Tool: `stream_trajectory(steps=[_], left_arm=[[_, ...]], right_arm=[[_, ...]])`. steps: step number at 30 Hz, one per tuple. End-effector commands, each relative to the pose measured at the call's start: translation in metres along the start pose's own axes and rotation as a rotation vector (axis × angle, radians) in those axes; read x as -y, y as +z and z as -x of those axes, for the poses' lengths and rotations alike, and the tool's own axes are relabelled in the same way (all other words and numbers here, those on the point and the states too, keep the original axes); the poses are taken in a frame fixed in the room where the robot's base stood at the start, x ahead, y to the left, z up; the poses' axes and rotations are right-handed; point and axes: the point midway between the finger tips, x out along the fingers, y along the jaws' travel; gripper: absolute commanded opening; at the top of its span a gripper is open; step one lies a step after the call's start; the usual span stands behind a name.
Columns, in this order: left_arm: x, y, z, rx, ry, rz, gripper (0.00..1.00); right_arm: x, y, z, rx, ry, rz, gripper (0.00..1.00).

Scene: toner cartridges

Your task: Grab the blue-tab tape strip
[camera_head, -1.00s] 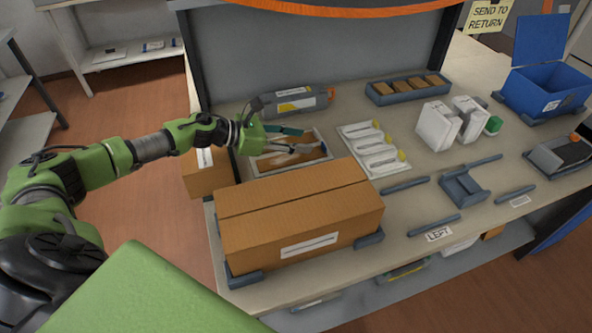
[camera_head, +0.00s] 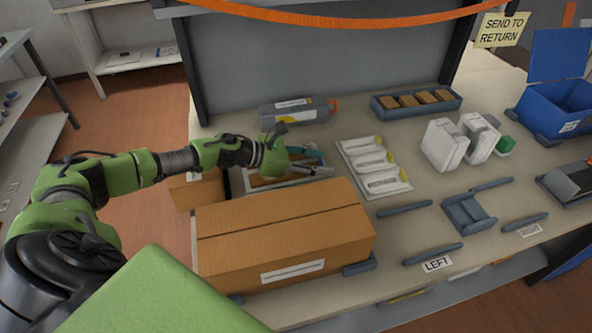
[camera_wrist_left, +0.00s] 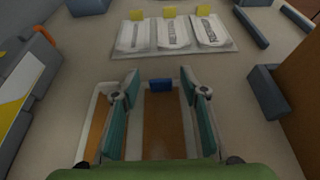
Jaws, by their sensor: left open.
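The tape strip, a brown band (camera_wrist_left: 163,125) with a blue tab (camera_wrist_left: 161,85) at its far end, lies in a shallow white-rimmed tray (camera_wrist_left: 106,87) in the left wrist view. My left gripper (camera_wrist_left: 160,84) is open, with one teal finger on each side of the strip and tab. Neither finger visibly grips it; the height gap cannot be told. In the head view, the left gripper (camera_head: 326,162) is over the tray, behind the large cardboard box, and hides much of it. My right gripper is in neither view.
The closed cardboard box (camera_head: 285,235) stands close in front of the tray. A mat with several white sachets with yellow tabs (camera_head: 375,165) lies to its right. A grey and yellow cartridge (camera_head: 295,110) lies behind. A blue bin (camera_head: 560,105) stands far right.

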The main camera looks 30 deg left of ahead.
Motion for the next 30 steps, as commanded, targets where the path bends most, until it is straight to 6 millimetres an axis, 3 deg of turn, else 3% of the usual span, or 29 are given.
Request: stream_trajectory(steps=[1, 5, 10, 19, 26, 30], left_arm=[[0.000, -0.001, 0.000, -0.001, 0.000, 0.000, 0.35], [0.000, 0.000, 0.000, -0.001, 0.000, 0.000, 0.13], [0.000, -0.001, 0.000, -0.001, 0.000, 0.000, 0.13], [0.000, 0.004, 0.002, -0.001, -0.001, -0.002, 0.13], [-0.001, 0.030, 0.013, 0.001, 0.000, -0.007, 0.13], [0.017, 0.046, 0.027, -0.002, -0.002, -0.005, 0.13]], right_arm=[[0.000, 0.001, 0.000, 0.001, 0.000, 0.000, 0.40], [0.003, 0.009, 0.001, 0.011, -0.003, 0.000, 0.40], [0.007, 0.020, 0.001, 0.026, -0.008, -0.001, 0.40], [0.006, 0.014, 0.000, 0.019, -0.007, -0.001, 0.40], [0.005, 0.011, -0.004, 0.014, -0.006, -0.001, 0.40], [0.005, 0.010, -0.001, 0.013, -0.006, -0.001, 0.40]])
